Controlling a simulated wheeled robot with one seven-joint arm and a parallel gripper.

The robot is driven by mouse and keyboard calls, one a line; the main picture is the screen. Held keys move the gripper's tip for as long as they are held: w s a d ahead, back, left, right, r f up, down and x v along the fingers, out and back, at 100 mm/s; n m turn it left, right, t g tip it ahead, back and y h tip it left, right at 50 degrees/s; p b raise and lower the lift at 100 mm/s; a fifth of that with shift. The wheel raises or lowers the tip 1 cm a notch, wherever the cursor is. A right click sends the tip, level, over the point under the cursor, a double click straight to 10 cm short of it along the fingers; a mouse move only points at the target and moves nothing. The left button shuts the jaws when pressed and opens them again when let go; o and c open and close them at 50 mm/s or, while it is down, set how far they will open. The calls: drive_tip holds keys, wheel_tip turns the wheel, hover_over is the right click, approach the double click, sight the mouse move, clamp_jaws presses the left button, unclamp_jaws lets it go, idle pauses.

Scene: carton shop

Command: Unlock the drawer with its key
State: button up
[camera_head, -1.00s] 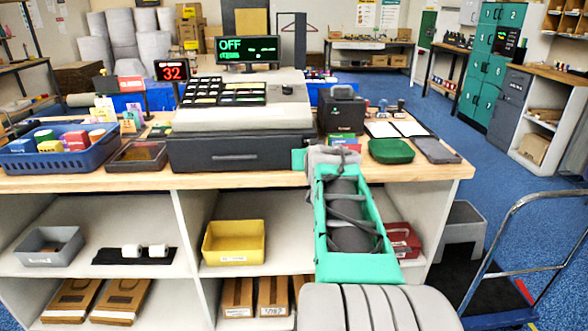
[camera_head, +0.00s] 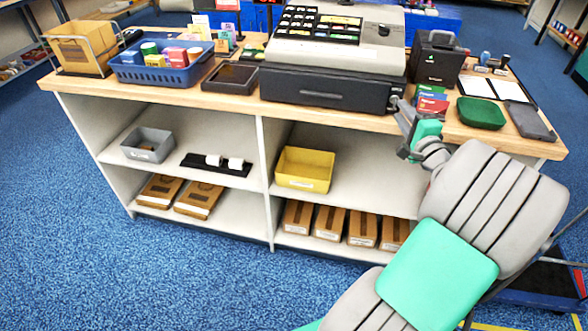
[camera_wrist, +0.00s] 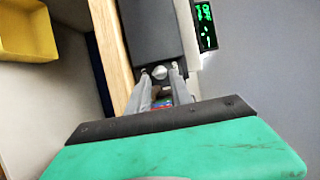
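The drawer (camera_head: 325,95) is a dark box with a slot-like handle, shut under the grey cash register on the counter. My gripper (camera_head: 397,104) is at the right end of its front. In the wrist view the drawer (camera_wrist: 150,35) is a dark grey body. A small round silver piece (camera_wrist: 160,72) shows between my two fingertips (camera_wrist: 160,70), with gaps on both sides. I cannot tell if it is the lock or the key's head. The fingers are apart. No key is clearly visible.
Coloured card packs (camera_head: 433,102), a green tray (camera_head: 481,112) and a black box (camera_head: 436,58) stand right of the drawer. A blue basket (camera_head: 160,70) and a dark tray (camera_head: 231,78) are to its left. Shelves with a yellow bin (camera_head: 304,169) lie below the wooden counter edge.

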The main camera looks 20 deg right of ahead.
drive_tip(key=v, duration=0.5)
drive_tip(key=w+a+f+n+g+y+p, duration=0.25)
drive_tip(key=a+n, duration=0.25)
drive_tip(key=a, duration=0.5)
drive_tip(key=w+a+f+n+g+y+p, duration=0.1)
drive_tip(key=w+a+n+g+y+p, duration=0.25)
drive_tip(key=a, duration=0.65)
drive_tip(key=s+a+n+g+p, duration=0.1)
drive_tip(key=s+a+n+g, duration=0.4)
drive_tip(key=a+n, duration=0.3)
drive_tip(key=shift+s+a+g+h+p, duration=0.4)
drive_tip(key=shift+s+a, duration=0.5)
drive_tip(key=shift+a, duration=0.6)
drive_tip(key=shift+f+n, duration=0.2)
drive_tip(key=shift+n, duration=0.15)
drive_tip(key=s+d+f+g+h+p, duration=0.1)
drive_tip(key=s+d+g+h, duration=0.2)
drive_tip(key=s, duration=0.6)
drive_tip(key=a+r+n+y+p, duration=0.1)
drive_tip(key=a+r+n, duration=0.2)
drive_tip(key=a, duration=0.4)
drive_tip(key=shift+w+r+y+p, duration=0.3)
drive_tip(key=shift+w+r+p, duration=0.05)
drive_tip(key=shift+r, duration=0.15)
